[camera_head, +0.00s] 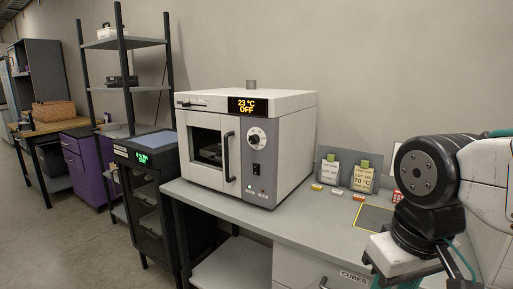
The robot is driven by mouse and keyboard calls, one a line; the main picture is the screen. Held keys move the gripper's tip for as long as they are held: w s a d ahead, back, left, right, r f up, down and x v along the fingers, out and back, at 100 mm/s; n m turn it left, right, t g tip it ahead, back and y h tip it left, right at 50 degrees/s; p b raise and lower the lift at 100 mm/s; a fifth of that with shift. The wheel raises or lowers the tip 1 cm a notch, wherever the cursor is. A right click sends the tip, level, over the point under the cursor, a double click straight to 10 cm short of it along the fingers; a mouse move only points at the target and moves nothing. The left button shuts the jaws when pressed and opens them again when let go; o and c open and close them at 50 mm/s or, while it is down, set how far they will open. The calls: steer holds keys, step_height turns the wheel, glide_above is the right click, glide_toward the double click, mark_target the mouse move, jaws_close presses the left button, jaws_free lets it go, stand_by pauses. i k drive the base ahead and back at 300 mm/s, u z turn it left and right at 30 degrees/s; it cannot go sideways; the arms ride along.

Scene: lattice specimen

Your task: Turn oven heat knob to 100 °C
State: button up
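The white oven (282,150) stands on the grey bench in the middle of the view. Its display (246,106) reads 23 °C and OFF in yellow. The round, light-coloured heat knob (257,138) sits on the front panel under the display. Its pointer and scale marks are too small to read. A dark switch (256,169) is below the knob. The oven door (205,150) looks closed, with a dark window and a vertical black handle (228,157). Part of my arm fills the right side, apart from the oven. My gripper is not visible.
Two card holders (348,175) stand on the bench right of the oven; one card reads 70 °C. Several small coloured blocks (337,192) and a yellow-outlined dark square (374,218) lie before them. A dark cabinet (150,190) and tall shelf (124,90) stand left.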

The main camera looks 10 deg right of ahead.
mark_target(253, 139)
steer(key=z, duration=1)
steer(key=i, duration=0.55)
steer(key=u, duration=1.3)
